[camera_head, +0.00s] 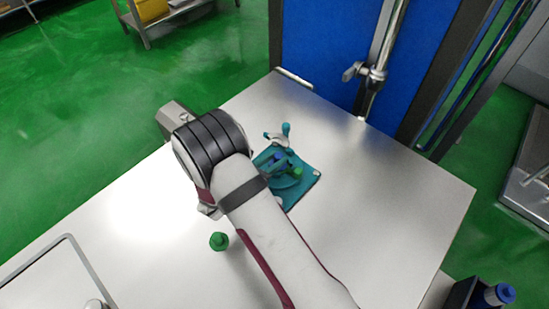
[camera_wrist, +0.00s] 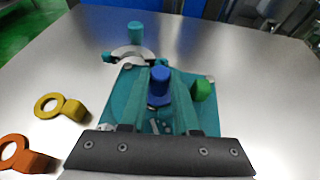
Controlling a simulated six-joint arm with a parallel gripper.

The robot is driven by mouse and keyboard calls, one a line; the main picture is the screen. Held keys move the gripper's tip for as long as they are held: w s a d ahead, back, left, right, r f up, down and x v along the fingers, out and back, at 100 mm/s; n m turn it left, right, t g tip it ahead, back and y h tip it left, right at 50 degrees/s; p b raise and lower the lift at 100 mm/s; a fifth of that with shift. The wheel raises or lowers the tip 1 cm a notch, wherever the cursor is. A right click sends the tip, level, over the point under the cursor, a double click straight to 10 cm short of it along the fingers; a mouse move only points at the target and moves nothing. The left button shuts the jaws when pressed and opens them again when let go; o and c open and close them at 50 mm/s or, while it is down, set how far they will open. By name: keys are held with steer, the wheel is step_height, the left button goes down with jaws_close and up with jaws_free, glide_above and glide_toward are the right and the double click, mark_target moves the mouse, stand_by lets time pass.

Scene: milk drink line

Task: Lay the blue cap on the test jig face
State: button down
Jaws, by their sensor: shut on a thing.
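The blue cap (camera_wrist: 159,78) is upright between the fingers of my gripper (camera_wrist: 158,92), which is shut on it. In the head view the blue cap (camera_head: 281,155) shows only in part beside my wrist. The test jig (camera_wrist: 124,88) is a teal plate with raised parts, and the cap is over its middle. I cannot tell whether the cap touches the jig face, as my fingers hide the spot below it. A green piece (camera_wrist: 202,90) is just right of the cap. The jig (camera_head: 309,180) also shows in the head view, partly behind my arm.
A teal knob (camera_wrist: 135,30) with a pale curved part stands at the jig's far side. A yellow ringed piece (camera_wrist: 74,110) and an orange one (camera_wrist: 30,161) lie to the left. A green piece (camera_head: 219,241) stands on the table. The table's right side is clear.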

steer(key=shift+f, duration=0.25)
steer(key=c, duration=0.6)
jaws_free()
steer(key=shift+o, duration=0.2)
steer(key=v, duration=1.5)
steer(key=shift+s+a, duration=0.25)
steer(key=shift+s, duration=0.05)
steer(key=shift+d+r, duration=0.1)
steer(key=shift+r, duration=0.05)
